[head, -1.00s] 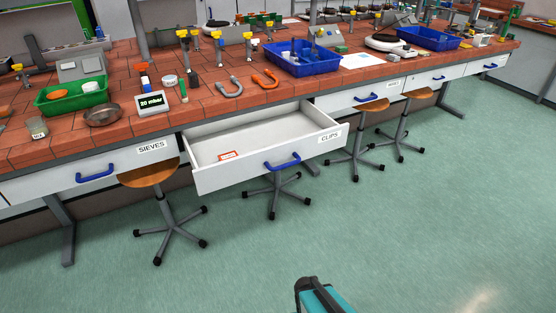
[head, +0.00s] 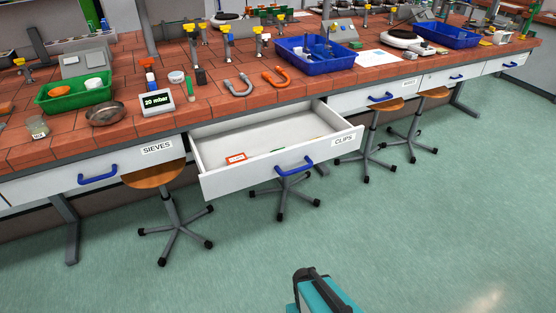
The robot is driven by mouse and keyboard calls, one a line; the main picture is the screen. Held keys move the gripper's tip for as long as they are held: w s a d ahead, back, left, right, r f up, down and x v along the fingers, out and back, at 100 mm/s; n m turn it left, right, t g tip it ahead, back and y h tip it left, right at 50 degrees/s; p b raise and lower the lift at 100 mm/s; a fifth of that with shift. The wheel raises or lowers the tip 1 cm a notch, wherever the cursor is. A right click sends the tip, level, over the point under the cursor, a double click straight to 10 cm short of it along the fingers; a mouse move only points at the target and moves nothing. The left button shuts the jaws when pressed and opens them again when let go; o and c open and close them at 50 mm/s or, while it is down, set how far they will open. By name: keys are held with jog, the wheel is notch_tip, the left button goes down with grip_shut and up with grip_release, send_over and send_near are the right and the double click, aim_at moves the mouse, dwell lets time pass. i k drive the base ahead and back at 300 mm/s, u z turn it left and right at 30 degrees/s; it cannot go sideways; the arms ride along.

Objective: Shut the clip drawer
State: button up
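The clip drawer (head: 258,178) is pulled far out from under the tiled bench. It is white, with a "CLIPS" label (head: 343,140) at the right of its front and a blue handle (head: 295,167) near the middle. An orange-framed piece (head: 235,159) lies inside at the left, and a small green item (head: 278,150) lies near the front wall. My gripper does not show in the head view.
The drawer labelled "SIEVES" (head: 98,178) to the left is shut. Stools (head: 155,175) stand under the bench on both sides and behind the open drawer. The bench top (head: 215,105) carries trays, taps and magnets.

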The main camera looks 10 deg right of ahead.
aim_at(292, 127)
jog(key=z, duration=0.05)
jog(key=i, duration=0.3)
jog(key=z, duration=0.3)
jog(key=k, duration=0.55)
jog(key=u, duration=1.4)
jog(key=i, duration=0.85)
jog(key=u, duration=0.05)
